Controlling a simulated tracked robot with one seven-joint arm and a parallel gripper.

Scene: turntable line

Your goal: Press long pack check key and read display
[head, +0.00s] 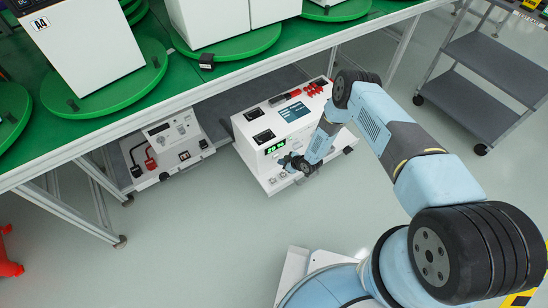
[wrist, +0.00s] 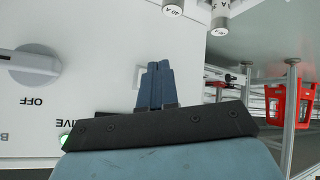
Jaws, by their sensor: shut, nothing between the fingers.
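My gripper (head: 298,164) is in front of that cabinet's lower front. In the wrist view my gripper (wrist: 156,84) is shut and empty, its dark blue fingertips against the view of a white panel (wrist: 80,85). I cannot tell whether they touch it. I cannot make out the long pack check key; the fingers and bracket hide part of the panel.
The panel bears a grey rotary knob (wrist: 35,65) near OFF, a green light (wrist: 65,141) and cylinders marked 40 A (wrist: 172,8). A second white unit (head: 172,135) sits left on the shelf. A grey cart (head: 495,65) stands right.

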